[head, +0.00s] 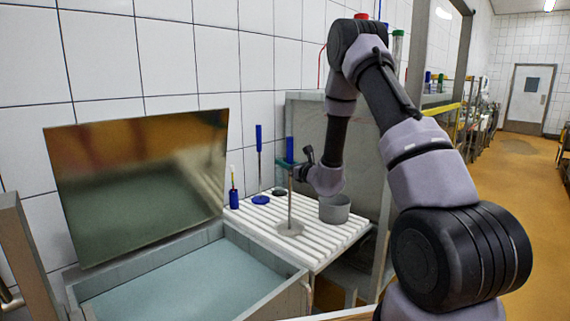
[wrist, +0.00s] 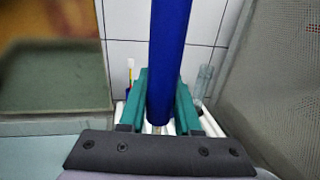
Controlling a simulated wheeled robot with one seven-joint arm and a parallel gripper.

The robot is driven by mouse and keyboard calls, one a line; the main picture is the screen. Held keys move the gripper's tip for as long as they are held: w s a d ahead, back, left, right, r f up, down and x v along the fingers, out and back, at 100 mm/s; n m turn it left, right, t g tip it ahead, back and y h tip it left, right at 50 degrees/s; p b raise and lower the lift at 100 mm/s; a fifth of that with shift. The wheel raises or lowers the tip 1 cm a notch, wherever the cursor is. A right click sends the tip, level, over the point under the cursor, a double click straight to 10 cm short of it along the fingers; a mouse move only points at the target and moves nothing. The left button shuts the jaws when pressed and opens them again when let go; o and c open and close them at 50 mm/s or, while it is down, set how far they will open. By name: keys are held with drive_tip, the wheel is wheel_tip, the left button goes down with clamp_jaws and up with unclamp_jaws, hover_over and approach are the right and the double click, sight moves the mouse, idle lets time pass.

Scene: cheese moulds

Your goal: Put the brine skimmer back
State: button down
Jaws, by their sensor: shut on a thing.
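My gripper (head: 289,166) is shut on the blue handle of the brine skimmer (head: 290,150). The skimmer hangs upright, its thin metal rod running down to a round grey disc over the white slatted rack (head: 335,240). I cannot tell if the disc touches the slats. In the wrist view the blue handle (wrist: 170,50) stands between the green fingers of my gripper (wrist: 160,105). The disc is hidden there.
On the rack stand a blue-handled tool with a round blue foot (head: 260,199), a blue bottle with a brush (head: 234,199), a small dark object (head: 279,192) and a grey pot (head: 334,211). An open-lidded tank of liquid (head: 200,290) lies in front at left.

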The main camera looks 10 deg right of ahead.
drive_tip(key=c, duration=0.6)
unclamp_jaws()
drive_tip(key=shift+f, duration=0.1)
